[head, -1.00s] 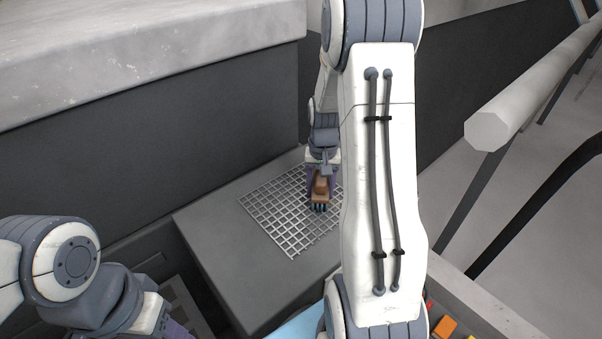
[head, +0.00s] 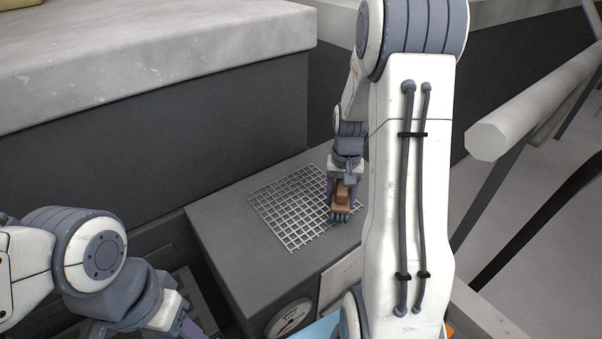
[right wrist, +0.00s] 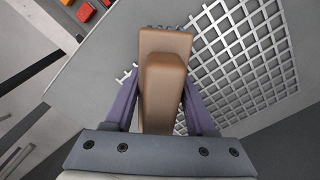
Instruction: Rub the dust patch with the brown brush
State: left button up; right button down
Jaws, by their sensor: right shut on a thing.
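The brown brush (head: 342,208) is in my right gripper (head: 344,188), over the right edge of a metal grid on a grey box. In the right wrist view the brush (right wrist: 163,80) sits between the purple fingers of the right gripper (right wrist: 160,100), which are shut on it. Its bristles point down in the head view; I cannot tell whether they touch the surface below. My left gripper (head: 190,330) is at the bottom left, cut off by the frame edge, so its fingertips do not show. I see no dust patch in these frames.
The metal grid (head: 290,215) lies on the grey box (head: 225,225), which has a dial (head: 288,318) on its front. A stone slab (head: 150,60) stands at the upper left. A pale rail (head: 520,120) runs at the right. Red and orange blocks (right wrist: 85,12) show in the wrist view.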

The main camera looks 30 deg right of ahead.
jog(key=shift+s+r+p, duration=0.2)
jog(key=shift+r+p, duration=0.45)
jog(key=shift+r, duration=0.4)
jog(key=shift+w+r+p, duration=0.1)
jog(key=shift+r+p, duration=0.55)
jog(key=shift+r, duration=0.1)
jog(key=shift+r+p, duration=0.9)
jog(key=shift+r, duration=0.15)
